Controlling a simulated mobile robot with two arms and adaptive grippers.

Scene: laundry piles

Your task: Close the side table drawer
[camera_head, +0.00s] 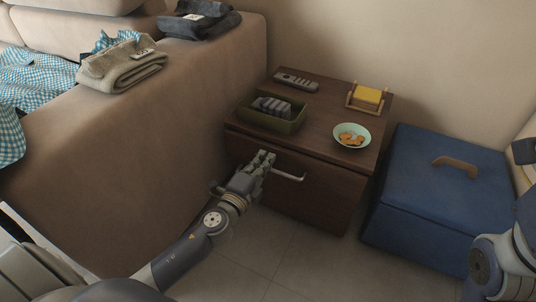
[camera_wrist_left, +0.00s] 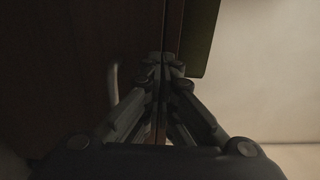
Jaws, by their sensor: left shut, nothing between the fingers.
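The dark wooden side table (camera_head: 314,98) stands against the wall in the head view. Its drawer front (camera_head: 322,186) faces me, with a pale bar handle (camera_head: 290,177). The drawer looks nearly flush with the table, but I cannot tell whether a small gap remains. My left gripper (camera_head: 264,158) is shut and empty, at the upper part of the drawer front, just left of the handle. In the left wrist view its fingertips (camera_wrist_left: 166,62) are together close to the wood, with the handle (camera_wrist_left: 113,85) beside them. Contact is unclear. My right gripper is out of view.
On the tabletop are a green tray (camera_head: 262,120) with dark rolled items, a remote (camera_head: 296,82), a bowl of snacks (camera_head: 352,135) and a yellow notepad holder (camera_head: 368,96). A blue box (camera_head: 440,195) stands right; a sofa (camera_head: 130,140) is left. Floor in front is clear.

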